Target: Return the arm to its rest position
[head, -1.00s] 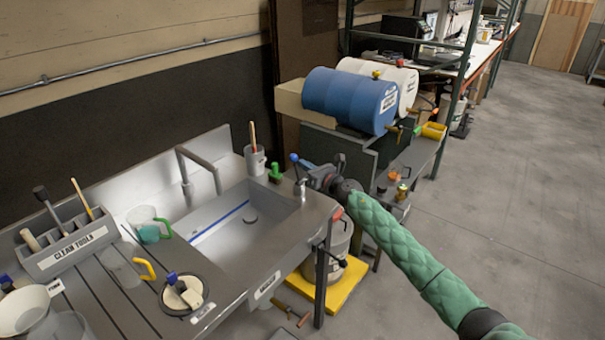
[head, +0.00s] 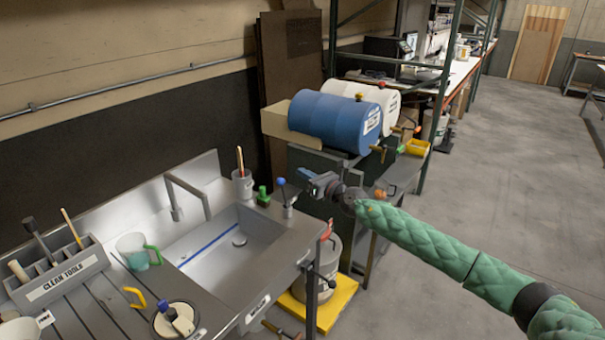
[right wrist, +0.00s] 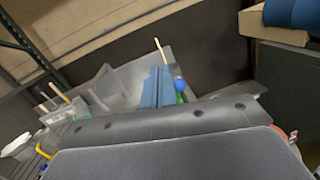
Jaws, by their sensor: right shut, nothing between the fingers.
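My right arm reaches in from the right in its green quilted sleeve. The right gripper (head: 308,178) is shut and empty, in the air near the sink's right corner. It appears just right of the blue-knobbed tap (head: 286,198) in the head view; how far apart they are I cannot tell. In the right wrist view the two bluish fingers (right wrist: 157,87) are together, with the blue knob (right wrist: 180,85) showing beside them. My left gripper is not in view.
The steel sink (head: 225,245) stands at left, with a clean-tools box (head: 62,280) on its drainboard. A blue drum (head: 335,122) and a white drum (head: 385,100) lie on a stand behind the gripper. A yellow platform (head: 335,305) is below. Open floor (head: 500,180) lies at right.

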